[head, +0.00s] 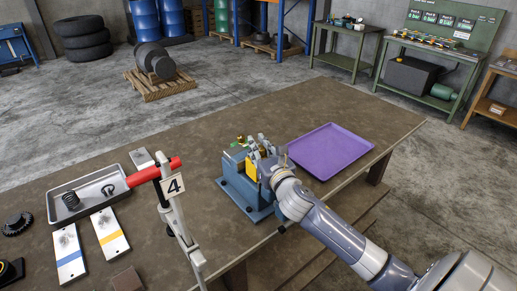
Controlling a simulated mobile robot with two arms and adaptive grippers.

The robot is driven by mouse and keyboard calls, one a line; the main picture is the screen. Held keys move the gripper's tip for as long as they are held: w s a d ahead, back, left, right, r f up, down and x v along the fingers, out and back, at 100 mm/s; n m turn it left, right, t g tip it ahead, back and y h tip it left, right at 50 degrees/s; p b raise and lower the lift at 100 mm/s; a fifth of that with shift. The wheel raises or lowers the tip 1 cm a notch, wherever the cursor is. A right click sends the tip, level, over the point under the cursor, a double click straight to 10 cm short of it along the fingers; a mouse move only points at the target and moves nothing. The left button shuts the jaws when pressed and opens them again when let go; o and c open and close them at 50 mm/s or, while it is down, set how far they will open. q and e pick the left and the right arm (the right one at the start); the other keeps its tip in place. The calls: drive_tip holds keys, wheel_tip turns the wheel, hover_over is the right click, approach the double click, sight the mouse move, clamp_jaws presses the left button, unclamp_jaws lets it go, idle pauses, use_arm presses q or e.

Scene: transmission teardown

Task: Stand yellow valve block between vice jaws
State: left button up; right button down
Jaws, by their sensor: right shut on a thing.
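The blue vice (232,180) stands on the brown workbench near the middle of the view. The yellow valve block (251,169) shows as a small yellow patch at the vice's jaws, partly hidden by my right gripper. My right gripper (259,151) reaches in from the lower right and is shut on the yellow valve block at the top of the vice. Whether the block touches the vice's bed or either jaw cannot be told. My left gripper is not in view.
A purple tray (331,151) lies empty right of the vice. A stand with a red bar (154,172) and a "4" card (172,186) rises left of it. A grey tray (88,192) holds a spring. Two white plates lie in front. The bench's far middle is clear.

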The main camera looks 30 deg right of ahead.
drive_tip(key=shift+w+f, duration=0.1)
drive_tip(key=shift+f, duration=0.25)
